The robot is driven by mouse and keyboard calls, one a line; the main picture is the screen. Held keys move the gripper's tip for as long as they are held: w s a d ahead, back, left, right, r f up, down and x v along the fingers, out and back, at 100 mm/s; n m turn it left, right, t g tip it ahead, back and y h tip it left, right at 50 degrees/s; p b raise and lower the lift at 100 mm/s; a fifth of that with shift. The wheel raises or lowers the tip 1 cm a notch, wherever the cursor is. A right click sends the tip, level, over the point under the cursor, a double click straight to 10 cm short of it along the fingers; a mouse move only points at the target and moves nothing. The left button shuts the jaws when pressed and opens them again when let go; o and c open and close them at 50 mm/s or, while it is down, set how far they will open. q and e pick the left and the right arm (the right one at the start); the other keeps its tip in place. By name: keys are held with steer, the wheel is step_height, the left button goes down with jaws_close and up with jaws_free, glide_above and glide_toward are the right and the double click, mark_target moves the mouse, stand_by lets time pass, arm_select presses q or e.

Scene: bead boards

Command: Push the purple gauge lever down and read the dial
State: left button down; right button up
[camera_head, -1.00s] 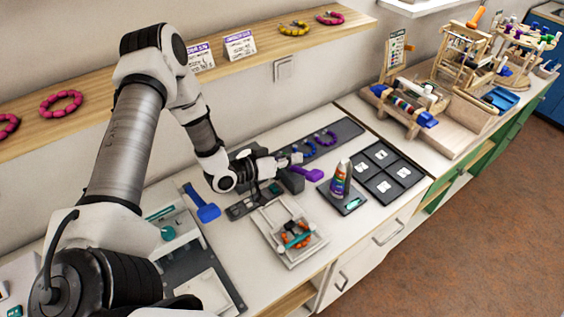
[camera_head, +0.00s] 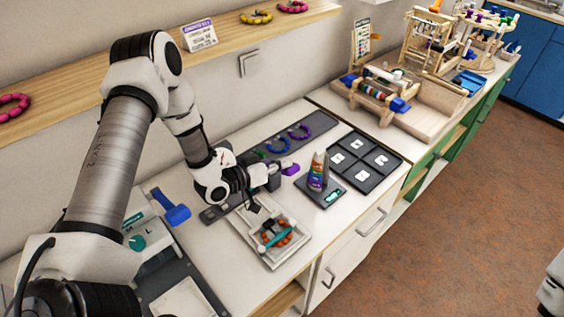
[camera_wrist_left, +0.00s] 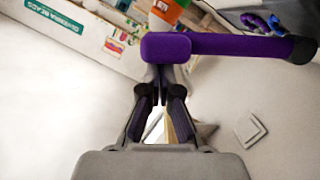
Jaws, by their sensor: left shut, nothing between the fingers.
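The purple gauge lever (camera_head: 291,169) shows only partly in the head view, just right of my left gripper (camera_head: 279,167). In the left wrist view the purple lever (camera_wrist_left: 225,45) crosses the upper middle, with its rounded pad at the left and a dark pivot end at the right. My left gripper (camera_wrist_left: 162,80) is shut and empty, its tips close to the lever's pad; I cannot tell whether they touch. The gauge body is mostly hidden behind my gripper in the head view. I cannot make out a dial reading.
A bottle with coloured bands (camera_head: 317,172) stands on a small dark pad, right of the lever. A light tray (camera_head: 297,242) with orange beads lies in front. A dark four-square board (camera_head: 392,157) is farther right. A blue lever (camera_head: 176,213) is left.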

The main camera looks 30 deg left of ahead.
arm_select(q)
steer(key=s+d+f+m+y+b, duration=0.1)
steer(key=d+f+m+b, duration=0.2)
steer(key=f+b, duration=0.3)
steer(key=shift+d+f+b, duration=0.15)
steer(key=shift+f+b, duration=0.15)
steer(key=shift+b, duration=0.05)
steer(key=shift+s, duration=0.1)
stand_by(0.4)
